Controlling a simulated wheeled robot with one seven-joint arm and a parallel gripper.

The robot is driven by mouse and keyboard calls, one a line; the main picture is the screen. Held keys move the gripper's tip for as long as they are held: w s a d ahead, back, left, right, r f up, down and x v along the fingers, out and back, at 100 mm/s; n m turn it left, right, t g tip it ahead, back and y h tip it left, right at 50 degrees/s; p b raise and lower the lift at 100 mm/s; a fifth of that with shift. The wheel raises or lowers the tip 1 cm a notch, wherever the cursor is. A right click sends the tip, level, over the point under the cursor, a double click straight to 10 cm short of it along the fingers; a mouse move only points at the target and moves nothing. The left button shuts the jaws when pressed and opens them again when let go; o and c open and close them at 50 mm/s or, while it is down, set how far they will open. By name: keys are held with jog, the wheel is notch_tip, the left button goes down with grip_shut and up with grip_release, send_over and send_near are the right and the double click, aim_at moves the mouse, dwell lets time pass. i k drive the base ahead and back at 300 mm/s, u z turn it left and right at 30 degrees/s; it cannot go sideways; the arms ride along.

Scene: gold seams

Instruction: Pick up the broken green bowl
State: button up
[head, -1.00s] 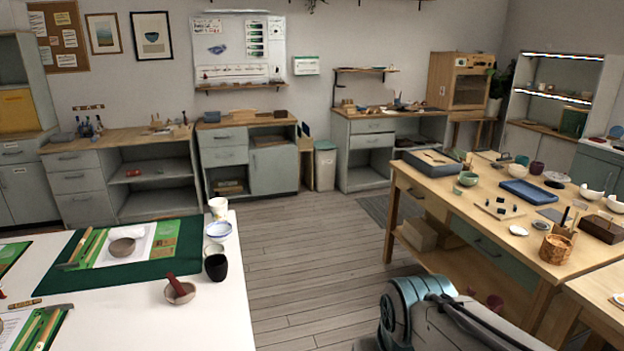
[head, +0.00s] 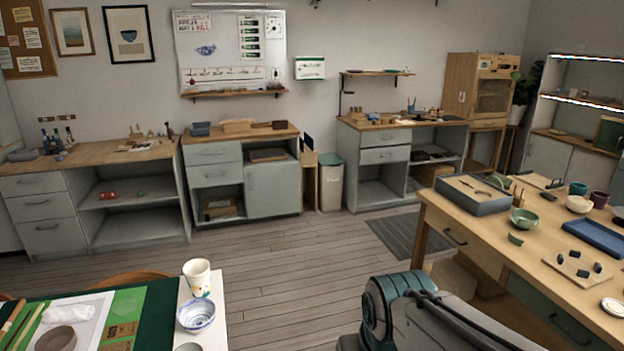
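The broken green bowl (head: 524,219) sits on the wooden table at the right, behind a small green piece (head: 516,239) that lies apart from it on the tabletop. The bowl is small in view, so the shape of its break is hard to make out. My arm shows at the bottom right, folded low in front of the table. My gripper itself is not in view.
The wooden table (head: 470,222) also bears a grey tray (head: 470,203), a blue tray (head: 600,238) and a board with dark pieces (head: 577,270). A white table with a cup (head: 197,277) stands at lower left. Wooden floor (head: 290,268) between them is clear.

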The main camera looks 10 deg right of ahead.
aim_at(523, 220)
jog(key=z, duration=0.1)
jog(key=i, duration=1.25)
jog(key=z, duration=0.65)
jog(key=i, duration=1.55)
jog(key=z, duration=1.55)
jog(key=i, duration=0.95)
jog(key=z, duration=0.45)
